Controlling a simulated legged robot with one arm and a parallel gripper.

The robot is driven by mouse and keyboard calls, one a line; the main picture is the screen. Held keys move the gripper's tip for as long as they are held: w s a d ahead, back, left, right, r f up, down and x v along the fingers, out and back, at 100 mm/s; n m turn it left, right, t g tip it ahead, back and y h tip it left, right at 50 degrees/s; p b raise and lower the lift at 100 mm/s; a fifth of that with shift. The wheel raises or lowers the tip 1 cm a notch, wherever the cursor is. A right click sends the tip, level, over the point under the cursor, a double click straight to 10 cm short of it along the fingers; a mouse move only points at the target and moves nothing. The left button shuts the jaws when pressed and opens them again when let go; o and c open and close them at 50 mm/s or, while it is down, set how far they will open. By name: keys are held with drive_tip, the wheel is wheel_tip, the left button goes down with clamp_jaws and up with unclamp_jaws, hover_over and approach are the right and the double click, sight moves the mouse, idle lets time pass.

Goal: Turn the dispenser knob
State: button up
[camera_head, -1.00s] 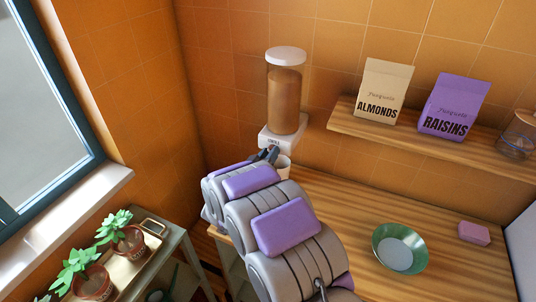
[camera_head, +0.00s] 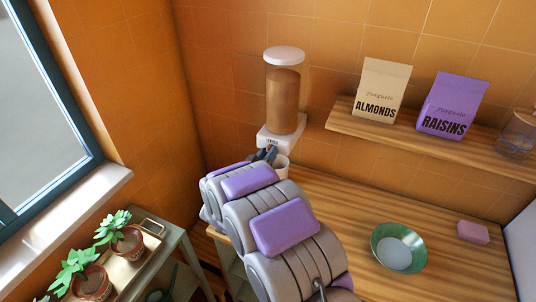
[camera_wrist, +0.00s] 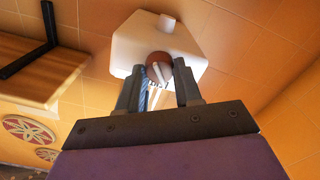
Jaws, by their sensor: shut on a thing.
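The dispenser (camera_head: 283,100) stands against the tiled wall, a clear cylinder of brown contents with a white lid and white base. In the wrist view its white body (camera_wrist: 135,45) fills the top middle, with a round reddish-brown knob (camera_wrist: 158,66) on its face. My gripper (camera_wrist: 160,75) has its two dark fingers on either side of the knob and is shut on it. A pale ridge crosses the knob at a tilt. In the head view my gripper (camera_head: 271,153) reaches the dispenser's base, and my arm hides the knob. A white cup (camera_head: 282,170) stands below the dispenser, partly hidden.
A wooden shelf (camera_head: 430,142) holds an almonds bag (camera_head: 382,90), a raisins bag (camera_head: 452,105) and a jar (camera_head: 517,135). A green bowl (camera_head: 416,262) and a pink block (camera_head: 473,232) sit on the wooden counter (camera_head: 450,265). Potted plants (camera_head: 92,283) stand lower left.

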drive_tip(key=shift+a+r, duration=0.15)
drive_tip(key=shift+a, duration=0.05)
drive_tip(key=o, duration=0.7)
drive_tip(key=shift+c, duration=0.2)
drive_tip(key=shift+o, duration=0.7)
drive_tip(key=shift+s+a, duration=0.1)
drive_tip(key=shift+s, duration=0.05)
drive_tip(key=shift+o, duration=1.1)
drive_tip(key=shift+a, duration=0.1)
drive_tip(key=p+v, duration=0.1)
drive_tip(key=v, duration=1.6)
drive_tip(key=shift+p, duration=0.4)
drive_tip(key=shift+a, duration=0.1)
